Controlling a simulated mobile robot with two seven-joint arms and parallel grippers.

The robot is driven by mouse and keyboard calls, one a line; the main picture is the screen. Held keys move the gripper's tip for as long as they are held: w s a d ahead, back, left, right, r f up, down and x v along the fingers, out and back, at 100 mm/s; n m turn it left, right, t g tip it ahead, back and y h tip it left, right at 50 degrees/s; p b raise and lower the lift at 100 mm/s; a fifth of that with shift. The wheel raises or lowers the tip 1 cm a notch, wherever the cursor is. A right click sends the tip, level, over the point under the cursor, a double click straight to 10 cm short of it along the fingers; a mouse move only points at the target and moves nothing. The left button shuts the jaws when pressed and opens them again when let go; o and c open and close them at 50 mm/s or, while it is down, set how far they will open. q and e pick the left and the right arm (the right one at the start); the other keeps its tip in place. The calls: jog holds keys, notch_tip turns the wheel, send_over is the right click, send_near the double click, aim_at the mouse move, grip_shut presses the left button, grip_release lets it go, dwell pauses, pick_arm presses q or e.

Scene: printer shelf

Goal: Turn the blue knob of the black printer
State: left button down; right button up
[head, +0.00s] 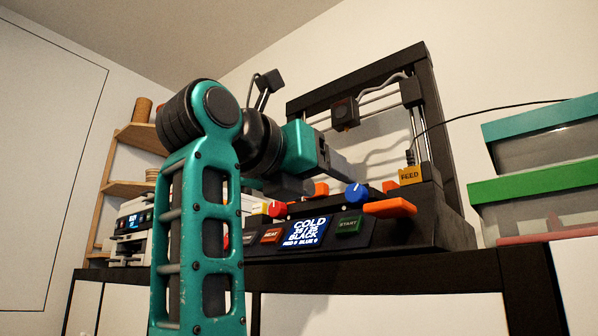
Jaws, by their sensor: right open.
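The black printer (432,228) stands on the dark shelf, its front panel facing me. Its blue knob (355,194) has a white pointer mark and sits right of the lit display (307,234), which reads COLD, BLACK, RED 0 and BLUE 0. A red knob (276,209) is farther left. My right gripper (350,184) is open and reaches over the panel close to the blue knob. Orange pieces show on both sides of the knob; I cannot tell which are fingertips or whether any touches it. My teal arm hides the printer's left part. My left gripper is out of view.
A HEAT button (271,235) and a START button (348,225) flank the display. A yellow FEED tag (410,176) is at the right. A white printer (131,225) stands at left by a wooden rack (128,188). Bins with green (530,180) and teal lids are at right.

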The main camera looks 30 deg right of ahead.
jog(key=shift+v, duration=2.75)
